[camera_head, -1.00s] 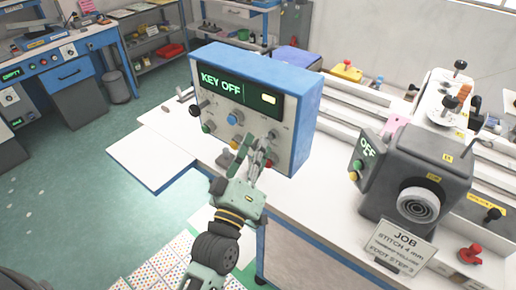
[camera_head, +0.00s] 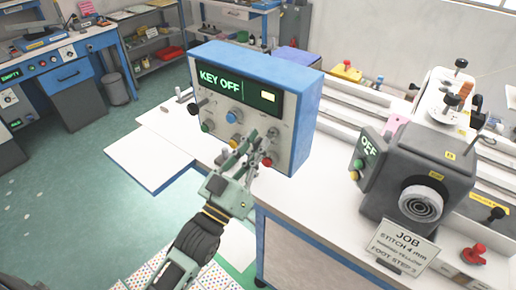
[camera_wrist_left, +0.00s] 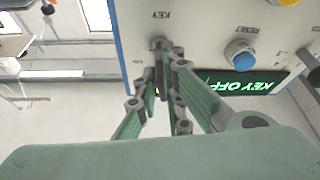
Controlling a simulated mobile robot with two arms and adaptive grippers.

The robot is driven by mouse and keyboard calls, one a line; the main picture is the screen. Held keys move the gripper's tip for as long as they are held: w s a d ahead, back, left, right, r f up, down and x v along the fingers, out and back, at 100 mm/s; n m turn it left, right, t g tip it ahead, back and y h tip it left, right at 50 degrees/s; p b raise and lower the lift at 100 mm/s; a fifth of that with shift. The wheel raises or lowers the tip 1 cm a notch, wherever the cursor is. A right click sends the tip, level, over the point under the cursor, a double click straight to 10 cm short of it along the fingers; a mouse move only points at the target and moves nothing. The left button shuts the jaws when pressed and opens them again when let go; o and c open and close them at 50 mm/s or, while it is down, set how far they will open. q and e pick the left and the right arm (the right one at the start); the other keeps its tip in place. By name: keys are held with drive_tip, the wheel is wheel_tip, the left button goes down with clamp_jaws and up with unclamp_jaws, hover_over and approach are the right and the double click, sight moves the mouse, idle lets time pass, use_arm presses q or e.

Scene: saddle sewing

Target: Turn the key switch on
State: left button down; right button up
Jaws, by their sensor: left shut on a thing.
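The grey control box (camera_head: 285,85) has a blue casing, and its green display (camera_head: 221,82) reads KEY OFF. My left gripper (camera_head: 258,143) is at the lower right of the box's front panel. In the left wrist view, the fingers of my left gripper (camera_wrist_left: 168,62) are shut around the small grey key switch (camera_wrist_left: 157,43), beside the KEY label. The fingers hide most of the key, so its angle cannot be told. My right gripper is not in view.
A blue knob (camera_head: 233,117) and a red button (camera_head: 267,162) are close to the fingers. A grey machine head (camera_head: 420,180) showing OFF stands to the right, with a JOB card (camera_head: 402,246) in front. The white table (camera_head: 150,160) is clear left of the box.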

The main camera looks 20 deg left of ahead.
use_arm(q)
drive_tip(key=m+g+h, duration=0.1)
drive_tip(key=m+h, duration=0.1)
drive_tip(key=m, duration=0.2)
drive_tip(key=m+h, duration=0.1)
drive_tip(key=m, duration=0.3)
drive_tip(key=shift+a+f+g+h, duration=0.1)
drive_tip(key=shift+g+h, duration=0.3)
drive_tip(key=m+g+h, duration=0.1)
drive_tip(key=m, duration=0.2)
drive_tip(key=m+g+h+p, duration=0.1)
drive_tip(key=m, duration=0.3)
drive_tip(key=shift+g, duration=0.3)
drive_tip(key=shift+w+r+m, duration=0.1)
drive_tip(key=shift+r+m, duration=0.1)
drive_tip(key=shift+m, duration=0.2)
drive_tip(key=c, duration=1.9)
unclamp_jaws()
drive_tip(key=shift+f, duration=0.1)
drive_tip(key=v, duration=1.2)
drive_tip(key=shift+a, duration=0.2)
drive_tip(key=shift+w+f, duration=0.1)
